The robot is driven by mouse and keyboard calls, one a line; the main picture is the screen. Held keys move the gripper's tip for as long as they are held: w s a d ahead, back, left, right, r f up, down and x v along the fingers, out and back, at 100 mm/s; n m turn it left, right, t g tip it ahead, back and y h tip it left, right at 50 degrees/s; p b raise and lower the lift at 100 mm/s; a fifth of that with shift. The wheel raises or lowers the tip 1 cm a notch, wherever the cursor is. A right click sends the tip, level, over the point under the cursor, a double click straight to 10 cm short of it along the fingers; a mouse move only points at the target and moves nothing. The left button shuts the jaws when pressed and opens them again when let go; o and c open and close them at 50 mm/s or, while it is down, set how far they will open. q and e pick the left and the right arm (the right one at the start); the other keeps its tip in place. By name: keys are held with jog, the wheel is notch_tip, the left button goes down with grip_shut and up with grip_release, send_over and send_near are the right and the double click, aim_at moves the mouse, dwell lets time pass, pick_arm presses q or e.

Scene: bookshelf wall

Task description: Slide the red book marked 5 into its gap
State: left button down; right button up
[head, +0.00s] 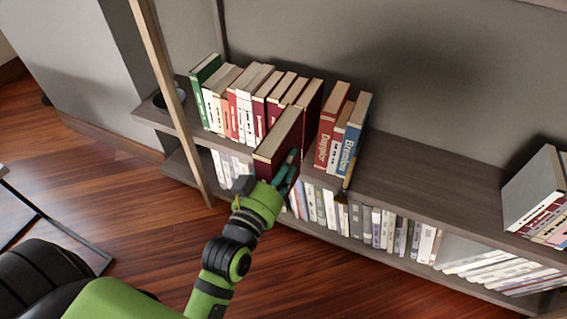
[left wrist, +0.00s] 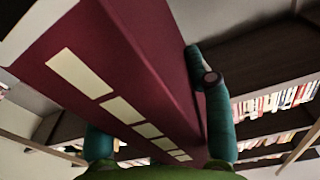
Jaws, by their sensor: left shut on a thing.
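A dark red book (head: 277,142) sticks out toward me from the row on the upper shelf, spine facing out. My left gripper (head: 285,172) is shut on it near the spine end. In the left wrist view, the book (left wrist: 120,80) shows pale label blocks on its spine, with a teal finger on either side. No number 5 is readable. Beyond it stands another dark red book (head: 313,92), and to its right an orange-red book (head: 331,125). The gap itself is partly hidden by the held book; I cannot tell how far in it is. My right gripper is not in view.
Several upright books (head: 238,92) fill the shelf to the left. A blue book (head: 354,135) ends the row on the right. The shelf board (head: 430,178) is bare further right, up to a grey-topped stack (head: 535,190). A wooden post (head: 172,100) stands at left.

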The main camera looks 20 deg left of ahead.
pick_arm(q)
jog(key=w+f, duration=0.5)
jog(key=w, duration=0.1)
jog(key=w+f, duration=0.5)
jog(key=f, duration=0.1)
jog(key=shift+w+d+f, duration=0.1)
jog(key=shift+w+d, duration=0.05)
jog(key=shift+w, duration=0.2)
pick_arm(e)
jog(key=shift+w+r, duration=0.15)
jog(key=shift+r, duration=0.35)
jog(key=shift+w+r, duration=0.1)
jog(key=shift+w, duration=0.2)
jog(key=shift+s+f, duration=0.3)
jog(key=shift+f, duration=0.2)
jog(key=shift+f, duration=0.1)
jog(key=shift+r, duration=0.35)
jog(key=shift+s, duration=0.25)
pick_arm(q)
jog(key=shift+p, duration=0.65)
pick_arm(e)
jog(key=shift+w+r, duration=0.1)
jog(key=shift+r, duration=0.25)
